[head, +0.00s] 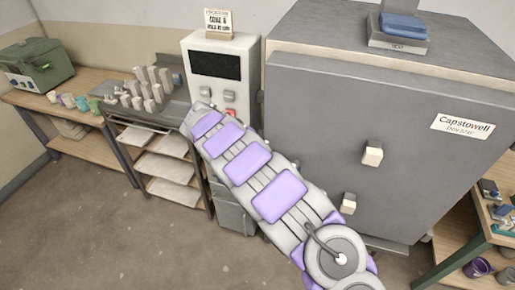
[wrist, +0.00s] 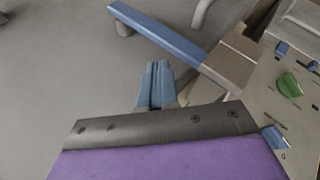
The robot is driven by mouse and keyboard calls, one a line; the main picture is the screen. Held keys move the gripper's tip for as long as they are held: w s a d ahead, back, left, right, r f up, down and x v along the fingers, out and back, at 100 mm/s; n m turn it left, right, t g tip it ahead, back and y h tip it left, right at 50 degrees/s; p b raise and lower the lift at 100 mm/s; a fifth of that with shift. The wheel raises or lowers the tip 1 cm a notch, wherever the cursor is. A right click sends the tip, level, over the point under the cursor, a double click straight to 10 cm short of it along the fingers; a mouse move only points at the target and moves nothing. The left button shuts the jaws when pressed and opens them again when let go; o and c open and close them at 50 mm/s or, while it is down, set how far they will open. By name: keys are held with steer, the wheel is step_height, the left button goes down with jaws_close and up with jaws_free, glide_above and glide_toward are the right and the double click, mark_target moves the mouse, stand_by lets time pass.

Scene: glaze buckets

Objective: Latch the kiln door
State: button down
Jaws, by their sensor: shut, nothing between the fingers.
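The kiln is a large grey box at the right of the head view. Its door (head: 330,120) faces me and looks closed; I cannot tell whether it is latched. Two cream blocks, an upper one (head: 372,154) and a lower one (head: 348,203), stick out from the door. My arm reaches across the lower left of the kiln, and my gripper is not distinguishable in the head view. In the wrist view my gripper (wrist: 155,88) has its blue fingers together and empty. A blue-topped bar (wrist: 160,30) with a tan block (wrist: 230,58) lies just beyond the fingertips, seemingly apart from them.
A controller (head: 215,66) with a dark screen and a red button stands left of the kiln. A rack (head: 165,165) holds several pale cones on top. A green box (head: 38,64) sits on the left bench. Shelves with pots stand at right. The floor (head: 110,235) at left is clear.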

steer(key=s+a+r+p, duration=0.1)
steer(key=a+r, duration=0.5)
steer(key=a, duration=0.4)
steer(key=shift+p, duration=0.4)
stand_by(1.3)
